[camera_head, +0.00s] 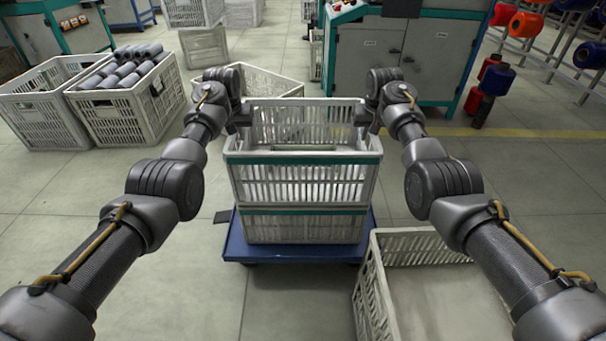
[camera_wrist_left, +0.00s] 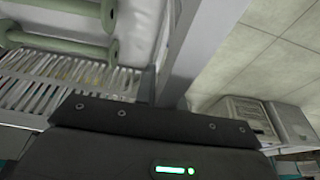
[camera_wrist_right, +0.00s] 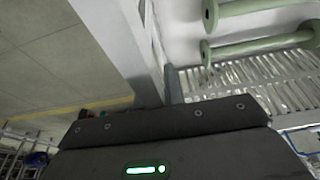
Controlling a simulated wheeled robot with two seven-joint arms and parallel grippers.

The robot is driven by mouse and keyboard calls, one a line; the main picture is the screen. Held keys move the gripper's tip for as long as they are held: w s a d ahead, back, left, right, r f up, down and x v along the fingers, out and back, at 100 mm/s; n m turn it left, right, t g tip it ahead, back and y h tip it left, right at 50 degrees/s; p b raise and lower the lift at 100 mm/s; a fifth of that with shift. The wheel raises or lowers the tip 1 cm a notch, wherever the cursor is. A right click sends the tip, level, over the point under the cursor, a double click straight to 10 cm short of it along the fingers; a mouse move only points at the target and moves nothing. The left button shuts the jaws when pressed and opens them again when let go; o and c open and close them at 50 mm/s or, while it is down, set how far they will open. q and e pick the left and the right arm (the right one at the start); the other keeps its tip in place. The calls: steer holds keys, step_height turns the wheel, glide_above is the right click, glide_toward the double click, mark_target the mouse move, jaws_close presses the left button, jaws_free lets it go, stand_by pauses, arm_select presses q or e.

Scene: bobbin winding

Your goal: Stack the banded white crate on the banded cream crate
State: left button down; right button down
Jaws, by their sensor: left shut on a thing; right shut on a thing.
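The banded white crate (camera_head: 302,182), with a teal band below its rim, is upright directly above the banded cream crate (camera_head: 303,229), which also has a teal band. Their edges look lined up; I cannot tell whether the upper one rests fully on the lower. My left gripper (camera_head: 241,118) is shut on the upper crate's left side wall (camera_wrist_left: 178,60). My right gripper (camera_head: 364,116) is shut on its right side wall (camera_wrist_right: 135,45). Pale green spools (camera_wrist_left: 70,47) lie inside the held crate and also show in the right wrist view (camera_wrist_right: 260,45).
The cream crate stands on a blue dolly (camera_head: 232,246). An open crate (camera_head: 371,290) is at the front right, another (camera_head: 285,85) behind the stack. Crates (camera_head: 45,118) with grey bobbins (camera_head: 125,70) stand at left. A machine cabinet (camera_head: 400,60) is behind; floor at front left is clear.

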arm_select(q)
steer(key=shift+f, duration=0.15)
arm_select(e)
steer(key=shift+f, duration=0.15)
arm_select(q)
steer(key=c, duration=1.5)
jaws_free()
arm_select(e)
steer(key=c, duration=1.5)
jaws_free()
steer(key=shift+f, duration=0.1)
arm_select(q)
steer(key=v, duration=0.7)
steer(key=shift+s+r, duration=0.15)
steer(key=shift+r, duration=0.05)
arm_select(e)
steer(key=shift+v, duration=3.85)
steer(key=shift+f, duration=0.1)
